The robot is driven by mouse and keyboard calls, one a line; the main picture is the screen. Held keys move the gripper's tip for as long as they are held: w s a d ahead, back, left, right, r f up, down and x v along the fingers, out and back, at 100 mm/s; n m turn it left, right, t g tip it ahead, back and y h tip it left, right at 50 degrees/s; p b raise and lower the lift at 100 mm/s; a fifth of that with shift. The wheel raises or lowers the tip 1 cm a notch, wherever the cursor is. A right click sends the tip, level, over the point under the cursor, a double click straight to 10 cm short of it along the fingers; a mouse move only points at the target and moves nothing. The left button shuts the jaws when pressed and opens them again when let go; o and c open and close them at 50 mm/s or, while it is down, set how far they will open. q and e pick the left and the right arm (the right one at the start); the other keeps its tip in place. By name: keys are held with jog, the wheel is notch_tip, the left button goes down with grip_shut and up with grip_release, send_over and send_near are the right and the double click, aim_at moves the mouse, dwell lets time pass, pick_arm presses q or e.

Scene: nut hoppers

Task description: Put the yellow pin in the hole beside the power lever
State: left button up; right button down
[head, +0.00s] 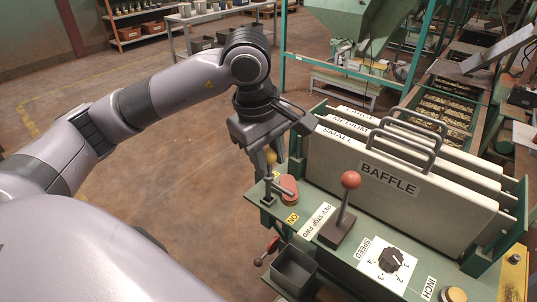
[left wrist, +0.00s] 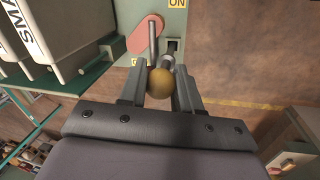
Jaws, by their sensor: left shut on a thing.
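The yellow pin has a round yellow knob (head: 270,157), which also shows in the left wrist view (left wrist: 160,83). My left gripper (head: 268,152) is shut on this knob, with a finger on each side. The pin's grey shaft points down toward a small dark fitting at the panel's left corner, beside the power lever. I cannot tell whether its tip is in a hole; the hole itself is hidden. The power lever (head: 289,184) is a red rounded piece by an ON label, with a grey bar across it; it also shows in the left wrist view (left wrist: 138,42).
A red-knobbed lever (head: 350,181) stands on the green panel to the right, near the speed dial (head: 389,258). White baffle plates (head: 400,190) with handles rise behind. A dark open bin (head: 294,268) hangs in front. The floor to the left is open.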

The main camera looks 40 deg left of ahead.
aim_at(268, 179)
pick_arm(q)
jog(key=shift+f+b, duration=0.45)
jog(key=shift+f, duration=0.2)
jog(key=shift+f+b, duration=0.6)
jog(key=shift+f, duration=0.05)
jog(key=shift+f+b, duration=0.8)
jog(key=shift+f, duration=0.05)
jog(key=shift+f+b, duration=0.6)
jog(key=shift+f, duration=0.05)
pick_arm(e)
jog(key=shift+w+a+f, duration=0.2)
jog(key=shift+a+f, duration=0.05)
jog(key=shift+f, duration=0.6)
jog(key=shift+w+a+f, duration=0.15)
jog(key=shift+a+f, duration=0.05)
jog(key=shift+f, duration=0.6)
pick_arm(q)
jog(key=o, duration=1.1)
jog(key=shift+o, duration=0.2)
